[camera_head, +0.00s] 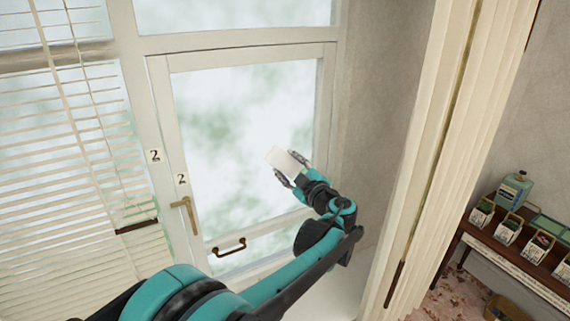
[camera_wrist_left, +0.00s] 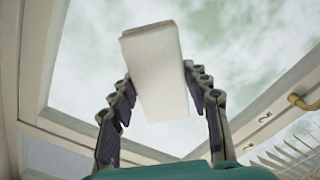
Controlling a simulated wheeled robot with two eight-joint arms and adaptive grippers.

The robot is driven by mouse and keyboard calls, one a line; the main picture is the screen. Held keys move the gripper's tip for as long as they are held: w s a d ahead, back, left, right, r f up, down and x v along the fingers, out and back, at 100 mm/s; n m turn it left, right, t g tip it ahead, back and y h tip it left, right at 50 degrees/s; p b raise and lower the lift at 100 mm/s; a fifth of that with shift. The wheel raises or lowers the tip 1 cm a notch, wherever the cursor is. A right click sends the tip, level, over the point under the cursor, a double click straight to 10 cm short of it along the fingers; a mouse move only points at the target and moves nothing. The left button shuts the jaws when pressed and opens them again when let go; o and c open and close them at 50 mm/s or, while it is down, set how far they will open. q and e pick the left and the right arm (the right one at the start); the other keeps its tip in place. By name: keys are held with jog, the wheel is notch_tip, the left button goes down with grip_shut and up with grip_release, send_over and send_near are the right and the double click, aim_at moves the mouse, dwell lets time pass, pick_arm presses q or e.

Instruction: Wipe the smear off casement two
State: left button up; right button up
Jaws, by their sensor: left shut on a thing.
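Casement two (camera_head: 163,180) is a white-framed window pane with cloudy white and green glass. The number 2 is marked on its frame and on the post beside it. A brass handle (camera_head: 187,212) is on its left stile. My left gripper (camera_head: 290,169) is shut on a white block (camera_head: 282,158), in front of the pane's lower right. The wrist view shows the block (camera_wrist_left: 157,75) between both fingers (camera_wrist_left: 163,100), tilted, against the glass background. I cannot tell whether it touches the glass. No smear stands out clearly from the cloudy view. My right gripper is not in view.
Lowered slatted blinds (camera_head: 65,170) cover the window at left. A dark pull bar (camera_head: 229,247) is on the lower rail. A cream curtain (camera_head: 425,150) hangs at right. Beyond it, a dark wooden table (camera_head: 482,232) bears small boxes and a teal bottle (camera_head: 513,189).

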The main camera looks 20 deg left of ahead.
pick_arm(q)
jog(key=shift+v, duration=1.5)
jog(key=shift+f, duration=0.1)
